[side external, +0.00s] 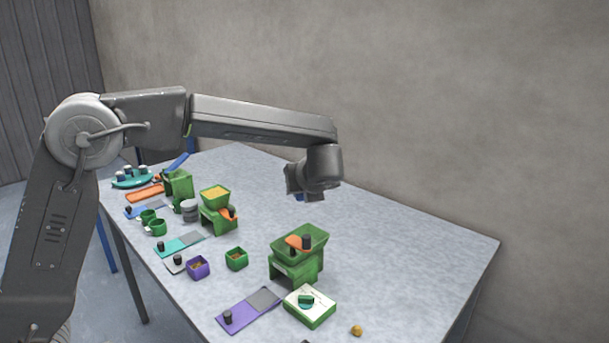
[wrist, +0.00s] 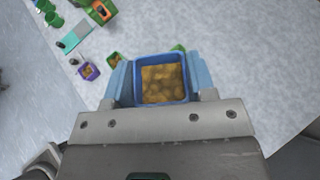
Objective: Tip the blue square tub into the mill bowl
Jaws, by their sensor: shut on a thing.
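The blue square tub (wrist: 162,104) is held between the two pale blue fingers of my gripper (wrist: 160,80) in the wrist view. It looks upright and holds yellow-brown lumpy material. In the side view my gripper (side external: 299,194) is above the table, behind and above the front green mill (side external: 297,265); only a sliver of blue tub shows under it. The front mill has a green square bowl (side external: 315,236) on top with an orange piece and a dark knob at it. Another green mill (side external: 218,220) farther left has a bowl filled with yellow material. A green edge (wrist: 179,48) shows behind the tub.
A purple cup (side external: 198,268) and a green cup (side external: 236,259) stand left of the front mill. The table's right side is clear.

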